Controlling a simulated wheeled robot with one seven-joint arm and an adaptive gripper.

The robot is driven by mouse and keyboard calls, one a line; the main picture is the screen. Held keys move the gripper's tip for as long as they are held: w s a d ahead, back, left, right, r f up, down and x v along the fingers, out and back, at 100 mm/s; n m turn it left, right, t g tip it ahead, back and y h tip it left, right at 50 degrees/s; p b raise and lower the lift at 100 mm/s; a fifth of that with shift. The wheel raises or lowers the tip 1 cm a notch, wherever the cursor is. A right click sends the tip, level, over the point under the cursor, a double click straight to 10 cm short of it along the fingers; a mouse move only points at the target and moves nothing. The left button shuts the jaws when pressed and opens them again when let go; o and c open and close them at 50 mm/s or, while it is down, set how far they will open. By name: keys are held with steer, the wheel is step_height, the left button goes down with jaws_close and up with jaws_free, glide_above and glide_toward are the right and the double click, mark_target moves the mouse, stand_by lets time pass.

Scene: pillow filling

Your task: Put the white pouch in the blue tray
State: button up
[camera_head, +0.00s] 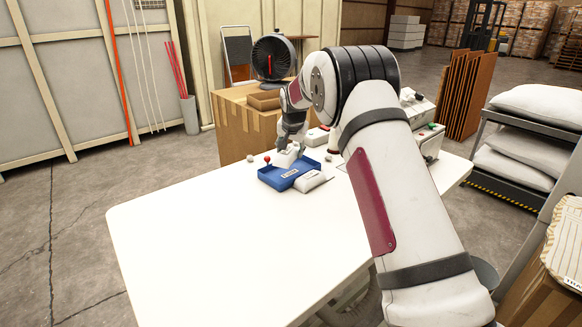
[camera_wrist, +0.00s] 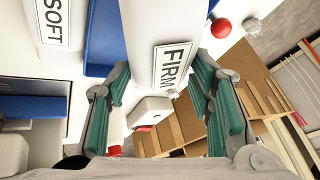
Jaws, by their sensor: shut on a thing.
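The blue tray (camera_head: 268,176) stands on the white table, with a pale label on its front; part of it also shows in the wrist view (camera_wrist: 105,38). My gripper (camera_head: 288,146) is over the tray's back edge, its teal-padded fingers (camera_wrist: 162,92) shut on a white pouch (camera_head: 284,158). In the wrist view the white pouch (camera_wrist: 140,35) carries a FIRM label and sits at the fingertips. The exact contact with the tray is hidden. Another white pouch (camera_head: 311,181) lies at the tray's right front side; a white surface with a SOFT label (camera_wrist: 55,22) shows in the wrist view.
A red ball (camera_head: 267,159) stands beside the tray. A small white box (camera_head: 317,137) is behind, and a grey-white machine (camera_head: 430,141) stands at the table's right. A cardboard box (camera_head: 236,122) is beyond the table. The table's front left (camera_head: 220,250) is clear.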

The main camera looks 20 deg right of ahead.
steer(key=shift+f+p, duration=0.45)
steer(key=shift+f, duration=2.55)
steer(key=shift+f, duration=0.15)
steer(key=o, duration=0.8)
steer(key=shift+c, duration=0.2)
